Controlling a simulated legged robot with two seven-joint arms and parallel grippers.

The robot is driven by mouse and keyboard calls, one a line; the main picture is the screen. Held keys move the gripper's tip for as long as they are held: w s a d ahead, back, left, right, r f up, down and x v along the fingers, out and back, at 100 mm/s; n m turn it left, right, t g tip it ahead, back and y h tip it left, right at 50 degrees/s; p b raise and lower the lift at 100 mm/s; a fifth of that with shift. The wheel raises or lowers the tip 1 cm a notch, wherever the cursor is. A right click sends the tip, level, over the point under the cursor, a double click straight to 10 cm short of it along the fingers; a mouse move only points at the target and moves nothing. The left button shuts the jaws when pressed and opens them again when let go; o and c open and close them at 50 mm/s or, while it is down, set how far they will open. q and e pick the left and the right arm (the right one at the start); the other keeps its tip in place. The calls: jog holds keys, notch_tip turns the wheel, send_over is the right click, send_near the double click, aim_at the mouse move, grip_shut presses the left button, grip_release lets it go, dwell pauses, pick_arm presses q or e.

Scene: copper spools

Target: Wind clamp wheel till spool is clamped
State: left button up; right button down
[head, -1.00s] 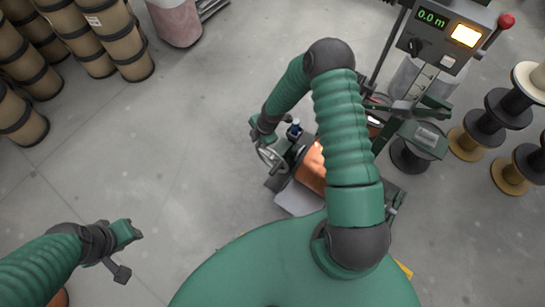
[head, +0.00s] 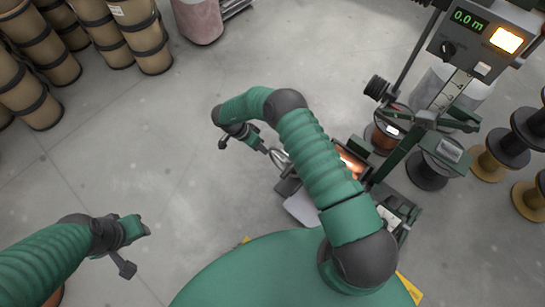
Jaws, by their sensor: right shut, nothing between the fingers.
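The clamp wheel (head: 279,158) is a grey ring at the left end of the winding machine, partly hidden by my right arm. My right gripper (head: 264,150) is shut with nothing between its fingers, close to the left side of the wheel; I cannot tell if it touches. The copper spool (head: 350,165) glows orange behind my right forearm, and most of it is hidden. Whether it is clamped cannot be seen. My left gripper (head: 144,229) hangs over bare floor at the lower left, far from the wheel; its finger gap is not clear.
A control box (head: 485,35) with a 0.0 m display stands at the upper right. Dark and yellow spools (head: 505,145) stand at the right. Several tan drums (head: 85,40) fill the upper left. The floor between my arms is free.

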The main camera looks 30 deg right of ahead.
jog(key=s+b+x, duration=0.2)
jog(key=x, duration=1)
jog(key=shift+s+r, duration=0.25)
jog(key=shift+r, duration=0.05)
